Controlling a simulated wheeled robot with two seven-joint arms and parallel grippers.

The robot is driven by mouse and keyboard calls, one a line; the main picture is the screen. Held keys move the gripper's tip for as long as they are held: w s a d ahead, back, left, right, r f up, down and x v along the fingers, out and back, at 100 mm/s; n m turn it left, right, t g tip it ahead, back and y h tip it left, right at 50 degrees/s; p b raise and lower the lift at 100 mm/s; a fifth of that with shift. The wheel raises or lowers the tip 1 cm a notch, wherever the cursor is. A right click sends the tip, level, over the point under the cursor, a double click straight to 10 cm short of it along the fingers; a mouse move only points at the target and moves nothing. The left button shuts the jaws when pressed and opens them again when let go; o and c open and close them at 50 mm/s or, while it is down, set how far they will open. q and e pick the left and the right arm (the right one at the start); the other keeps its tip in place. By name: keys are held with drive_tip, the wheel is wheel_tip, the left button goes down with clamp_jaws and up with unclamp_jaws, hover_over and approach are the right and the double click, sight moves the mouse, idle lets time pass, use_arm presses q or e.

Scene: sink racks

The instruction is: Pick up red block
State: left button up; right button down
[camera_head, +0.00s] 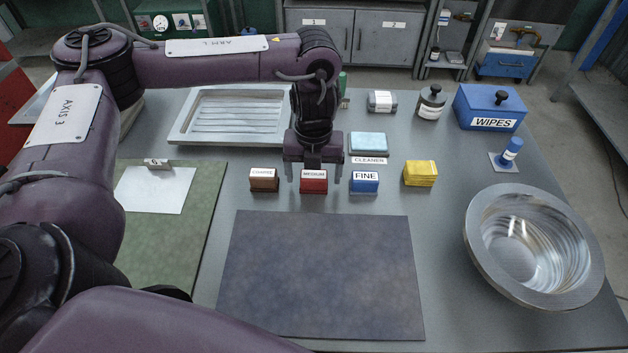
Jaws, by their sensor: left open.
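The red block (313,184), labelled MEDIUM on its top, sits on the grey table between a brown block (264,181) labelled COARSE and a blue block (364,183) labelled FINE. My left gripper (313,176) points down over the red block, with its two fingers apart, one toward each side of the block. The gripper body overlaps the block's back edge in the picture. I cannot tell whether the fingertips reach down beside the block or touch it. My right gripper is not in view.
A dark mat (322,275) lies in front of the blocks. A yellow block (420,173) and light blue pad (368,142) stand nearby. A metal bowl (481,245) is at the right. A ridged tray (180,128), bottle (431,103) and WIPES box (491,106) are behind.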

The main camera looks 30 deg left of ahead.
sight(314, 174)
use_arm(q)
drive_tip(key=shift+f, duration=0.95)
drive_tip(key=c, duration=1.1)
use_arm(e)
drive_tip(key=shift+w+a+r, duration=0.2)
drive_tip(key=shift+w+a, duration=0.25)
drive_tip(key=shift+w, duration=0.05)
use_arm(q)
drive_tip(key=shift+r, duration=0.15)
